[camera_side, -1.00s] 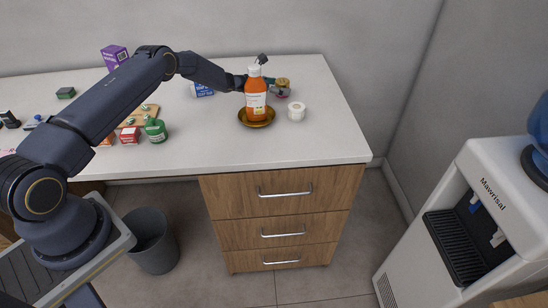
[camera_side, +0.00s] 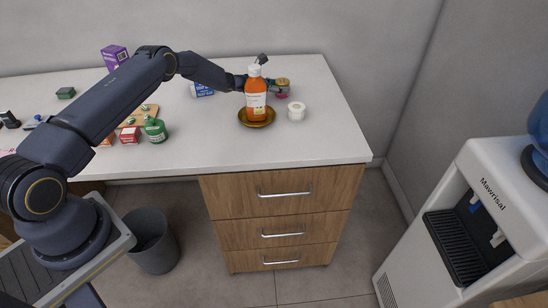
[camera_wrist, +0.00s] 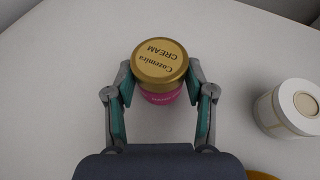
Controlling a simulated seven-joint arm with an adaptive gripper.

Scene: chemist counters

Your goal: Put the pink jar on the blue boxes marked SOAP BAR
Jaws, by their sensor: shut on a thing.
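The pink jar (camera_wrist: 160,97) has a gold lid marked CREAM and sits between my gripper's fingers in the wrist view. My gripper (camera_wrist: 161,92) is shut on it, one finger on each side. In the side view the jar (camera_side: 282,84) shows only in part, behind the orange bottle, at my gripper (camera_side: 277,87). I cannot tell whether it touches the counter. The blue boxes (camera_side: 203,90) stand further left on the counter, partly hidden behind my arm; their marking is too small to read.
An orange pump bottle (camera_side: 256,105) stands on a brown dish (camera_side: 257,122) close in front of my gripper. A white round container (camera_side: 296,111) is to the right. A green jar (camera_side: 155,130), small boxes and a purple box (camera_side: 114,56) are at left. The right counter end is clear.

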